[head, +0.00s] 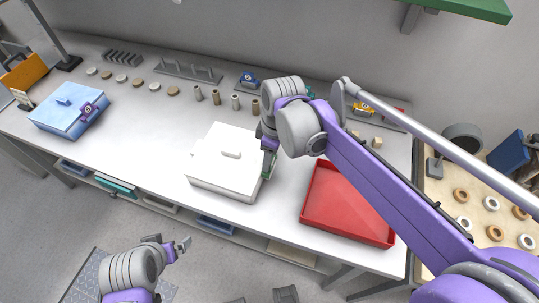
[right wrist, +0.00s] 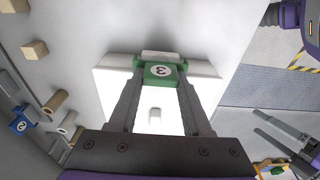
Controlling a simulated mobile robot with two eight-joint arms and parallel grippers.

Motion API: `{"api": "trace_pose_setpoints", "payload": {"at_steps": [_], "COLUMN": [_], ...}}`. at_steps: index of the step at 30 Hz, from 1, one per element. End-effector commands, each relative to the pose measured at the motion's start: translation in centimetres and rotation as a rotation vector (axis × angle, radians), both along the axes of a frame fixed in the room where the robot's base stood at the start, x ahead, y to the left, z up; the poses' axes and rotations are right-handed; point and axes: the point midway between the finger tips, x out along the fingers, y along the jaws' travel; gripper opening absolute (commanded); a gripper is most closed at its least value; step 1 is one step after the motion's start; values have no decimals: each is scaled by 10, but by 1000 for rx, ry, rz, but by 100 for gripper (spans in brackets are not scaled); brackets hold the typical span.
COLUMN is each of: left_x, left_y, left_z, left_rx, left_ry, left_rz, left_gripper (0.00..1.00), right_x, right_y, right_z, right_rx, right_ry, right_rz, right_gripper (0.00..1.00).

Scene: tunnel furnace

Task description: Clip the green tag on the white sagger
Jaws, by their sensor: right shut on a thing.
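The white sagger (head: 222,170), a square box with a small raised block on its lid, sits on the bench's middle; it also shows in the right wrist view (right wrist: 205,95). My right gripper (head: 269,160) is at the sagger's right side, shut on the green tag (right wrist: 160,72), which bears a white round mark. The tag lies over the sagger's edge in the right wrist view; I cannot tell whether it grips the wall. In the head view the arm partly hides it. My left gripper (head: 184,244) is open and empty, low in front of the bench.
A red tray (head: 345,205) stands right of the sagger. A blue sagger (head: 62,108) with a purple tag is at the far left. Bench left of the white sagger is clear.

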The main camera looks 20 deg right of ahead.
Motion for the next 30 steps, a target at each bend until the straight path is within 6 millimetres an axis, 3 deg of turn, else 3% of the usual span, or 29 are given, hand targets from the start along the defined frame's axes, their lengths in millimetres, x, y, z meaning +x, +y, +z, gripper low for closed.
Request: {"api": "trace_pose_setpoints", "payload": {"at_steps": [30], "left_x": [-3], "left_y": [0], "left_z": [-13], "left_rx": [0], "left_ry": [6], "left_rz": [0], "left_gripper": [100], "right_x": [0], "right_y": [0], "right_z": [-17], "right_rx": [0], "right_ry": [0], "right_rz": [0], "right_gripper": [0]}}
